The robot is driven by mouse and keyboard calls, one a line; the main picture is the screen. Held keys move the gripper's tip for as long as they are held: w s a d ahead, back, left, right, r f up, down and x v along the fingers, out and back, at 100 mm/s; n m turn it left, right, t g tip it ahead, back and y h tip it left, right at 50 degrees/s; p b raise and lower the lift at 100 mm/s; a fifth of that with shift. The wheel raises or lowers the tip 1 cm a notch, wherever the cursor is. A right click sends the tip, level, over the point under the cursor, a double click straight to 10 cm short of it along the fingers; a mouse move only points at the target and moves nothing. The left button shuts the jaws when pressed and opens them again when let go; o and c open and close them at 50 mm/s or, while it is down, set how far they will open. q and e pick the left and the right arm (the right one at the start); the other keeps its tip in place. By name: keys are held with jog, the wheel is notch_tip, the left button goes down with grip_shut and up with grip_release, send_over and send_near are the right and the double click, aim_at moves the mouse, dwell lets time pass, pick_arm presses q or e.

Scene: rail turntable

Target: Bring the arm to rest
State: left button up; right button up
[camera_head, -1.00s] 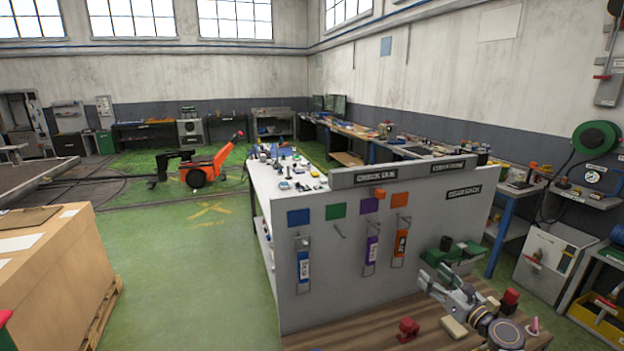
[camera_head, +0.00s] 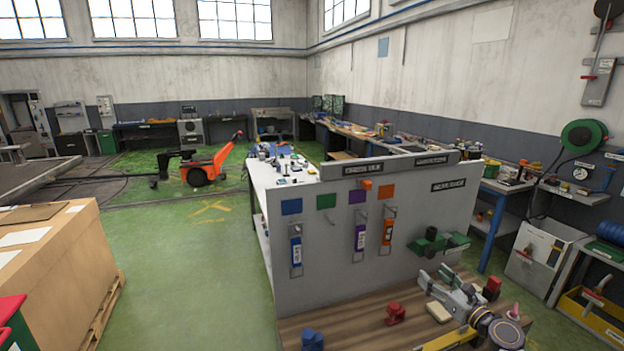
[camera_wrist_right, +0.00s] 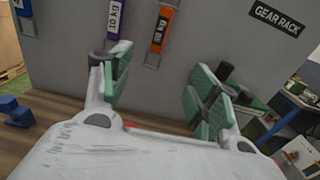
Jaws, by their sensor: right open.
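My right gripper (camera_head: 438,277) shows at the lower right of the head view, above the wooden bench top (camera_head: 370,325). In the right wrist view its two pale fingers with green pads stand wide apart (camera_wrist_right: 157,80), with nothing between them but the grey panel behind. My right arm comes in from the bottom right. A green object with a dark cylinder (camera_head: 440,242) sits beyond the gripper, by the panel. It shows partly behind the right-hand finger in the wrist view (camera_wrist_right: 256,105). My left gripper is not in view.
The grey panel (camera_head: 330,275) with hanging orange, purple and blue tools stands behind the bench. A red piece (camera_head: 395,313), a cream block (camera_head: 438,312), a blue piece (camera_head: 312,340) and another red piece (camera_head: 491,288) lie near the arm. Open green floor (camera_head: 190,270) is at left.

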jog(key=s+a+f+n+g, duration=0.8)
jog(key=s+a+f+n, duration=0.7)
jog(key=n, duration=0.4)
jog(key=s+n+g+h, duration=0.55)
jog(key=s+n, duration=0.95)
jog(key=s, duration=0.5)
jog(key=s+f+g+b, duration=0.1)
jog(key=s+f, duration=0.1)
jog(key=f, duration=1.6)
jog(key=s+f+b, duration=0.1)
jog(key=s+f, duration=0.1)
jog(key=f, duration=1.5)
jog(key=s+d+f, duration=0.2)
jog(key=s+f, duration=0.8)
jog(key=s+d+f+g+b, duration=0.1)
jog(key=s+d+f, duration=0.1)
jog(key=s+f, duration=0.8)
jog(key=shift+s+d+f+n, duration=0.25)
jog(key=shift+s+f+n, duration=0.1)
jog(key=shift+s, duration=0.35)
